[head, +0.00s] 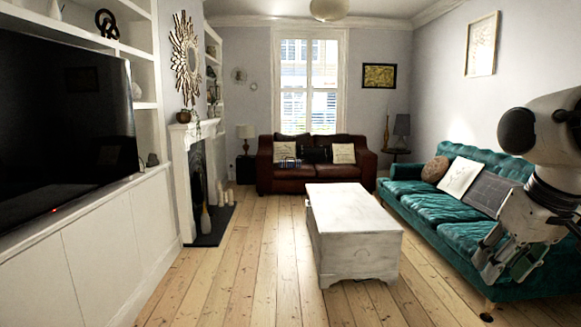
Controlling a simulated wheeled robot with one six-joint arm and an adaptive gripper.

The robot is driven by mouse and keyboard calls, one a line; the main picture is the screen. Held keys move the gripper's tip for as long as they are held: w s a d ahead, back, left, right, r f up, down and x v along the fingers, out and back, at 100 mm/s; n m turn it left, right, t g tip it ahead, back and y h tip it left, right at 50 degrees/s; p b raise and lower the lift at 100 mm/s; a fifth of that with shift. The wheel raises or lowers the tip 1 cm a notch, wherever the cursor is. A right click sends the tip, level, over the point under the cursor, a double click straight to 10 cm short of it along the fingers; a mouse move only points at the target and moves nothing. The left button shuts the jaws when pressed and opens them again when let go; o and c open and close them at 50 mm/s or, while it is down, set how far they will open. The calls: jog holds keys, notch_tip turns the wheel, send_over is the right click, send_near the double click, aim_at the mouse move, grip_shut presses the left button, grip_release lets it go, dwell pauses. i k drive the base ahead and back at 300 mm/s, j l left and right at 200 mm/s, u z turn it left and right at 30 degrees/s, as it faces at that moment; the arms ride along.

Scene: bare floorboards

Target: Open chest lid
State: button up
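The chest (361,262) is a whitewashed wooden box standing on the floorboards in the middle of the room. Its lid (350,208) is flat and closed, and nothing lies on it. My gripper (505,268) hangs at the right of the head view, in front of the teal sofa. It is apart from the chest, to the right of it. Its fingers point down, and a gap shows between them with nothing in it.
A teal sofa (455,215) runs along the right wall, close to the chest. A brown leather sofa (317,174) stands behind it under the window. A fireplace (200,185) and a white cabinet (90,262) line the left. Bare floor (245,265) lies free left of the chest.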

aim_at(339, 209)
jog(key=i, duration=3.7)
jog(key=i+j+z, duration=0.1)
jog(key=i+j, duration=0.35)
jog(key=j, duration=0.25)
jog(key=i+j+z, duration=0.25)
jog(key=i+j, duration=0.2)
jog(key=j, duration=0.3)
jog(key=i+j, duration=0.2)
jog(key=j, duration=0.2)
jog(key=i+j+z, duration=0.15)
jog(key=j, duration=0.25)
jog(key=i+j+z, duration=0.1)
jog(key=j, duration=0.3)
jog(key=i+j, duration=0.25)
jog(key=j, duration=0.2)
jog(key=z, duration=0.05)
